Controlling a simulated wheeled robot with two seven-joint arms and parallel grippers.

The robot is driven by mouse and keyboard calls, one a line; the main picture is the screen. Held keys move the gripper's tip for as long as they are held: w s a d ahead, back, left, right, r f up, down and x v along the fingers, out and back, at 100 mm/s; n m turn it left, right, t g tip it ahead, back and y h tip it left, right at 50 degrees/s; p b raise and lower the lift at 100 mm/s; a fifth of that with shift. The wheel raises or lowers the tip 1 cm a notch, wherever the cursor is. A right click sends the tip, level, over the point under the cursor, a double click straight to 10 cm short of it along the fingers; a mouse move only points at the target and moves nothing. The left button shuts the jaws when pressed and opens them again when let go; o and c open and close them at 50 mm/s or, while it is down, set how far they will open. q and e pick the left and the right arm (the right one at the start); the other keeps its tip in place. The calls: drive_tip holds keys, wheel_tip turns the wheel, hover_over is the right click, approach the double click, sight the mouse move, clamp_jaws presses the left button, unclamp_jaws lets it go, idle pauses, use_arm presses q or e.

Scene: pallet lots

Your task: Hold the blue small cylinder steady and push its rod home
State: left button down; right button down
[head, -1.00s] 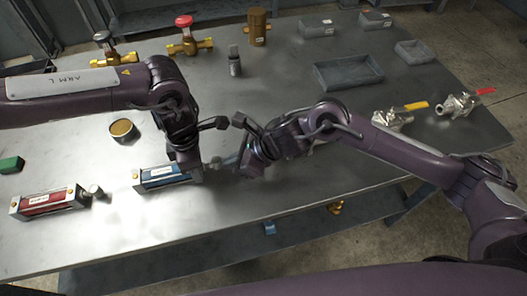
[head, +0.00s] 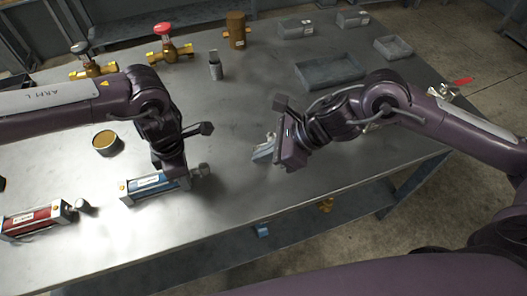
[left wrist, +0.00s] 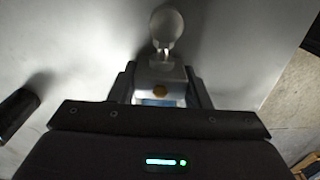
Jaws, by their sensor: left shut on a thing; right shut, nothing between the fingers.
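The blue small cylinder (head: 140,196) lies on the metal table at left of centre, with a white label on its side. My left gripper (head: 173,180) is shut on it near its rod end. The rod's round metal end (head: 204,169) sticks out to the right, and it also shows in the left wrist view (left wrist: 167,25). Only a short length of rod (left wrist: 164,53) is visible between that end and the body's end face. My right gripper (head: 263,153) is shut and empty, apart from the rod end and to its right.
A red cylinder (head: 32,222) lies at the left with its own rod end. Bare table lies between my grippers.

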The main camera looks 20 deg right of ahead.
use_arm(q)
drive_tip(key=c, duration=0.7)
unclamp_jaws()
